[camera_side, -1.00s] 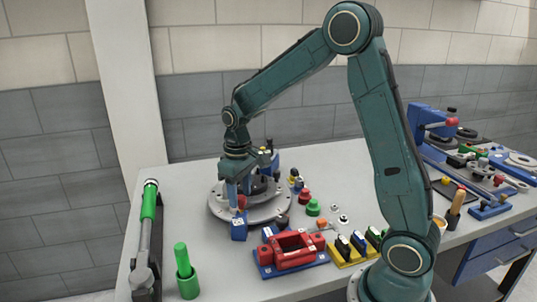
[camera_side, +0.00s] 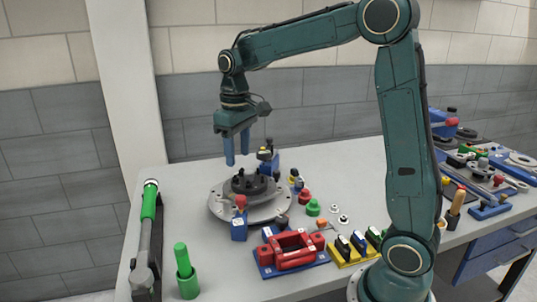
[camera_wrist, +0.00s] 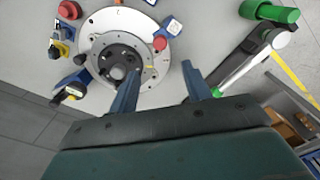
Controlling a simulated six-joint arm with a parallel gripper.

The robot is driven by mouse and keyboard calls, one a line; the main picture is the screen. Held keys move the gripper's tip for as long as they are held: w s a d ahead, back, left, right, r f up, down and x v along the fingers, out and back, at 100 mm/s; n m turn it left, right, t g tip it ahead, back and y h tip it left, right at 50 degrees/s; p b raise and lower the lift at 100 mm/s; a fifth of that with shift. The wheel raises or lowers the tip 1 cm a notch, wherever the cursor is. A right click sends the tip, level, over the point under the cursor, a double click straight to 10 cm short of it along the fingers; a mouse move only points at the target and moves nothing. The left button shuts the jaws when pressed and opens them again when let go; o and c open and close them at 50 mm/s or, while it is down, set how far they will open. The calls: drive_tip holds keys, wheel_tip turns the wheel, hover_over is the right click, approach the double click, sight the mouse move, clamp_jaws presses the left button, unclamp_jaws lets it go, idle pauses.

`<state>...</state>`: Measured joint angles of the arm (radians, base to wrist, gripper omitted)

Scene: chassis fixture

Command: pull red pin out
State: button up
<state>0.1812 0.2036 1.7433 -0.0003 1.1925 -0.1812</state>
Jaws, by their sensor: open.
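A red-topped pin (camera_side: 240,202) stands upright in a small blue block (camera_side: 239,230) at the front edge of the round grey plate (camera_side: 216,206). In the wrist view its round red head (camera_wrist: 160,43) shows beside the plate's rim, next to the blue block (camera_wrist: 173,26). How deep the pin sits is hidden. My gripper (camera_side: 237,160) is open and empty, pointing down above the plate, well above the pin and apart from it. In the wrist view the two blue fingers (camera_wrist: 160,72) are spread, with the red head beyond the gap between them.
A dark hub (camera_side: 252,184) sits on the plate, with a blue clamp (camera_side: 270,160) behind it.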

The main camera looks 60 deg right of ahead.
wheel_tip(320, 180, up, 2)
drive_tip(key=shift+r, duration=0.1)
idle(0.4)
drive_tip(key=s+a+t, duration=0.2)
drive_tip(key=s+a, duration=0.1)
drive_tip(key=s, duration=0.8)
drive_tip(key=s+a+t, duration=0.3)
drive_tip(key=s+a, duration=0.1)
drive_tip(key=s, duration=0.7)
drive_tip(key=shift+a+t, duration=0.15)
drive_tip(key=shift+t, duration=0.15)
